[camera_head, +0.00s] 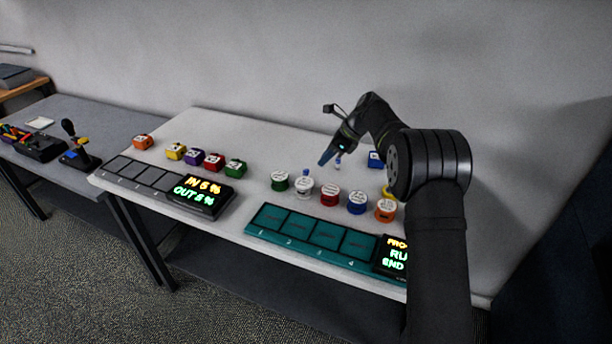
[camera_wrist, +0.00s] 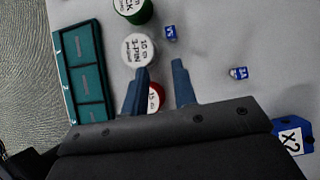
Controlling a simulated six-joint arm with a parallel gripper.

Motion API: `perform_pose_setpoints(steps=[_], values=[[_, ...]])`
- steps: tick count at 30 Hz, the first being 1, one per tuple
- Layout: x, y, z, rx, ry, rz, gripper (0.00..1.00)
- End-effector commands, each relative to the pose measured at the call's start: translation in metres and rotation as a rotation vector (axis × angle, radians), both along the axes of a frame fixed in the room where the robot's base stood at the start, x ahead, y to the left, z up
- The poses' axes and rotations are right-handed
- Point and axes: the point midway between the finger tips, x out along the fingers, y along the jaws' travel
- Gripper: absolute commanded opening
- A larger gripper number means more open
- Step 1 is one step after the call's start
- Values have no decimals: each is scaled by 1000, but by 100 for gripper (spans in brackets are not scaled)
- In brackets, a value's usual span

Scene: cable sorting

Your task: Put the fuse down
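Two small blue fuses show in the wrist view, apart from each other on the pale table. One, marked 3A (camera_wrist: 240,73), lies to the right of my fingers; the other fuse (camera_wrist: 170,33) lies beyond my fingertips, near the white spool. In the head view a small blue and white fuse (camera_head: 338,161) shows just right of my gripper (camera_head: 324,159), and another fuse (camera_head: 306,172) shows behind the white spool. My gripper (camera_wrist: 160,65) is open, its two blue-grey fingers apart with nothing held between them. Its fingers point down towards the table.
Green (camera_head: 280,181), white (camera_head: 303,187), red (camera_head: 329,195), blue (camera_head: 357,202) and orange (camera_head: 385,210) spools stand in a row behind the teal numbered tray (camera_head: 262,233). A blue block (camera_head: 375,159) sits to the right. Labelled cubes and a grey tray (camera_head: 122,188) are at left.

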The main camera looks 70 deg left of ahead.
Motion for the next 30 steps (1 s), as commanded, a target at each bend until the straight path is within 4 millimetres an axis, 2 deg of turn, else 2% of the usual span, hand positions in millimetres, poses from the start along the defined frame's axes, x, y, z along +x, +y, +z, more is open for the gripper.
perform_pose_setpoints(steps=[1, 6, 12, 16, 20, 30], values=[[9, -10, -7, 30, 64, 3, 25], [32, -35, -17, 205, 257, -7, 25], [59, -54, -17, 391, 365, -72, 25], [68, -58, -17, 447, 385, -98, 25], [61, -51, -21, 460, 390, -101, 25], [13, -3, -50, 456, 389, -99, 25]])
